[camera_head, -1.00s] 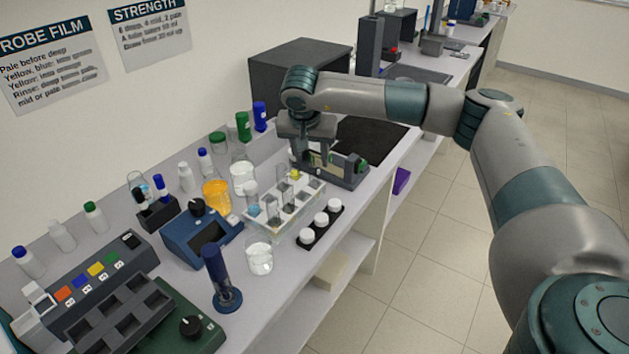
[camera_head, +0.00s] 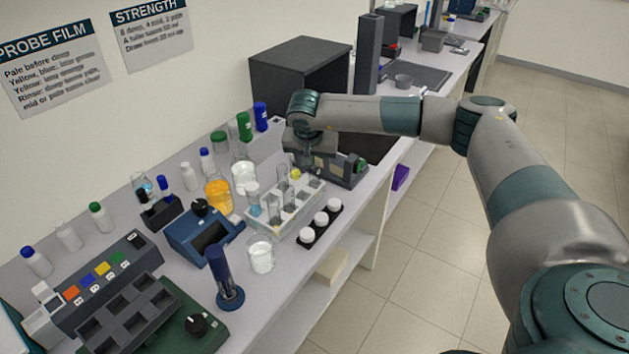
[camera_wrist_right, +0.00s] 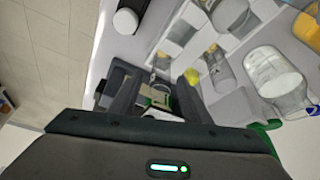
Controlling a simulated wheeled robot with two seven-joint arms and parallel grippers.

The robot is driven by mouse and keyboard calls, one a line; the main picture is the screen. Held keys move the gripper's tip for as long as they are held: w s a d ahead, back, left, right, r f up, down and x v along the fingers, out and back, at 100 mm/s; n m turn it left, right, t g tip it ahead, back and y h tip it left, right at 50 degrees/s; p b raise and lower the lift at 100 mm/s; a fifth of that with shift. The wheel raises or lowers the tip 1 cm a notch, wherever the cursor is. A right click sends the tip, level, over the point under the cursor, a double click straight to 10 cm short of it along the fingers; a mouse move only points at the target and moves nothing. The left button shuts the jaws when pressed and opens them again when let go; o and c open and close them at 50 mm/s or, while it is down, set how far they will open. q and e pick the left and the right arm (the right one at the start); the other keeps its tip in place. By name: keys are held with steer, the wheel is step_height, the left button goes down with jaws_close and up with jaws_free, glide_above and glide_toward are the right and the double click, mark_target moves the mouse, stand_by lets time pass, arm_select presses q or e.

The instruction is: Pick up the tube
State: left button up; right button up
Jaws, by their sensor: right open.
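Several clear test tubes (camera_head: 283,195) stand upright in a white rack (camera_head: 304,211) on the bench. One at the rack's near left holds pale blue liquid. A tube (camera_wrist_right: 217,68) in the rack stands right of the fingers. My left gripper is out of view.
A row of white-capped vials (camera_head: 320,219) stands right of the rack. A beaker (camera_head: 261,255), an orange-filled bottle (camera_head: 218,196) and a blue instrument (camera_head: 203,232) crowd its left. A black box (camera_head: 299,75) stands behind. The bench's right edge is close.

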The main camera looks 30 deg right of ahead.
steer(key=c, duration=1)
step_height(320, 180, up, 10)
steer(key=b, duration=0.3)
steer(key=shift+b, duration=0.4)
